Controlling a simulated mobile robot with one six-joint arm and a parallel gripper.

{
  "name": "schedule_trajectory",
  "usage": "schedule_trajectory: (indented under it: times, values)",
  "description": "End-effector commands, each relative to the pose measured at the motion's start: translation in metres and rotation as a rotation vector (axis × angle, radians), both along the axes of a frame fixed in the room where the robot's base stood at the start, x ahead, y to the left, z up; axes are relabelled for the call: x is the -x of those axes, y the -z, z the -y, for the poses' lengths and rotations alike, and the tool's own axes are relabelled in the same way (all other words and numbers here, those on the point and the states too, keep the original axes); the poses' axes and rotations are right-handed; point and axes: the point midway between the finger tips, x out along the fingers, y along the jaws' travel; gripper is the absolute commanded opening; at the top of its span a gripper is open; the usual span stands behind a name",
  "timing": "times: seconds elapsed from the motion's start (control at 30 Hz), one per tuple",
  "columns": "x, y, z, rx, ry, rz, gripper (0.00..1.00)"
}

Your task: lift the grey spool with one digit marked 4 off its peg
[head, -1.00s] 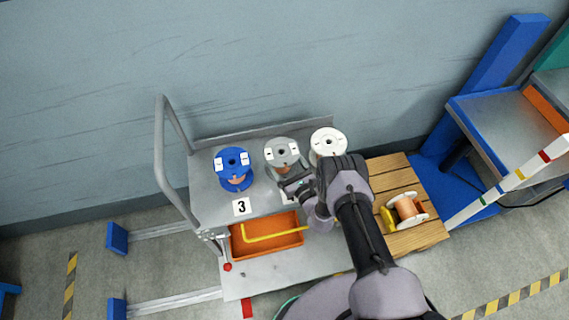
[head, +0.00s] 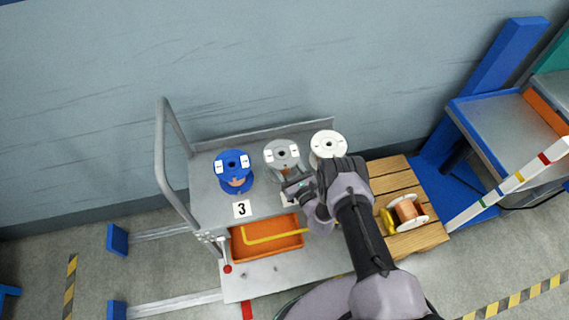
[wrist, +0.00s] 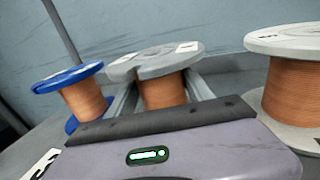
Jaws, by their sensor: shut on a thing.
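The grey spool (head: 281,150) stands in the middle of a row of three on the cart's top shelf, with copper-coloured winding under its grey flange. It also shows in the wrist view (wrist: 157,62). My gripper (head: 292,183) reaches in from the front, its two fingers on either side of the winding below the top flange. My gripper (wrist: 163,97) is shut on the grey spool. The spool looks upright; its lower flange and the peg are hidden, so I cannot tell if it is raised. The number plate (head: 287,199) before it is mostly covered by my gripper.
The blue spool (head: 233,166) stands to the left, behind a plate marked 3 (head: 241,208). The white spool (head: 328,145) stands close on the right. An orange bin (head: 265,248) is below. A wooden pallet (head: 392,170) holds another copper spool (head: 408,211).

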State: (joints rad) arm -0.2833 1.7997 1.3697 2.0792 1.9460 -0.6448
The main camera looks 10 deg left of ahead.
Motion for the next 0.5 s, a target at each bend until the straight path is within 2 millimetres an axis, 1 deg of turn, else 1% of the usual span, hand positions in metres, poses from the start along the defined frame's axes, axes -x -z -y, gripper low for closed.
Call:
schedule_trajectory:
  times: [0.03, 0.5]
  values:
    - [-0.001, -0.003, 0.0, -0.001, 0.0, 0.002, 0.0]
    - [-0.001, -0.016, 0.0, -0.002, 0.0, 0.002, 0.0]
